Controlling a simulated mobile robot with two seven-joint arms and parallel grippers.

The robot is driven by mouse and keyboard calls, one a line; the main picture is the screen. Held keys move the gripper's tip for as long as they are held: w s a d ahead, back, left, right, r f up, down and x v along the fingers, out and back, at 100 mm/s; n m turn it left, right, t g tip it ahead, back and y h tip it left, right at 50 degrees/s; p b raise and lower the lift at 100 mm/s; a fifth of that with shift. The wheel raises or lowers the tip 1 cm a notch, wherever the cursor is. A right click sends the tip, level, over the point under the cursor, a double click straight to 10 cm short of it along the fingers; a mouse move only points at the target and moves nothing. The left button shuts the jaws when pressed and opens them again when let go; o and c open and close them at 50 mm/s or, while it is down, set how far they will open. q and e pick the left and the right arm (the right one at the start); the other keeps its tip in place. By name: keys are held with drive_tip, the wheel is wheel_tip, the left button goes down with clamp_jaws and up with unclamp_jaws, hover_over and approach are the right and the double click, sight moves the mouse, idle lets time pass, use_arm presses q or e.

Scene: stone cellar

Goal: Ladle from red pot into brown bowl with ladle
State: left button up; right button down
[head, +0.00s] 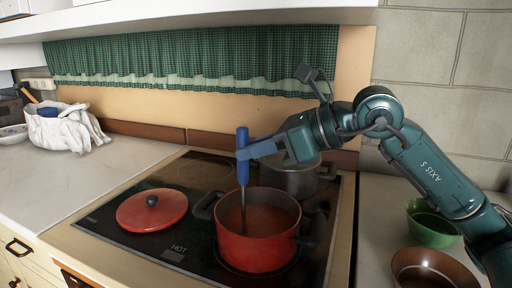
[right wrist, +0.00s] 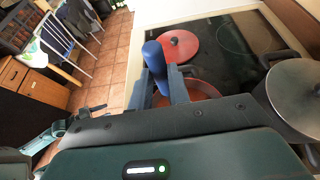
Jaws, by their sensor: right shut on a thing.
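The red pot (head: 258,247) stands on the front of the black cooktop with reddish-brown contents inside. My right gripper (head: 246,151) is shut on the blue handle of the ladle (head: 243,172) above the pot. The ladle hangs upright, and its dark shaft goes down into the pot; its bowl is hidden in the contents. In the right wrist view the blue handle (right wrist: 153,58) sits between the fingers, with part of the red pot (right wrist: 200,90) behind. The brown bowl (head: 432,270) is on the counter at the lower right, partly cut off by the frame.
A red lid (head: 152,209) lies on the cooktop left of the pot. A grey pot (head: 290,178) stands behind the red pot. A green bowl (head: 431,228) is behind the brown bowl, close to my right arm. A cloth-covered basket (head: 62,130) sits at the far left.

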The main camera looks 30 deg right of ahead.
idle(0.3)
use_arm(q)
drive_tip(key=r+p, duration=0.1)
drive_tip(key=p, duration=0.2)
drive_tip(key=r+m+g+p, duration=0.1)
drive_tip(key=p, duration=0.2)
drive_tip(key=r+p, duration=0.1)
drive_tip(key=p, duration=0.2)
drive_tip(key=shift+w+d+g, duration=0.1)
drive_tip(key=shift+d+g, duration=0.15)
drive_tip(key=shift+g, duration=0.05)
idle(0.4)
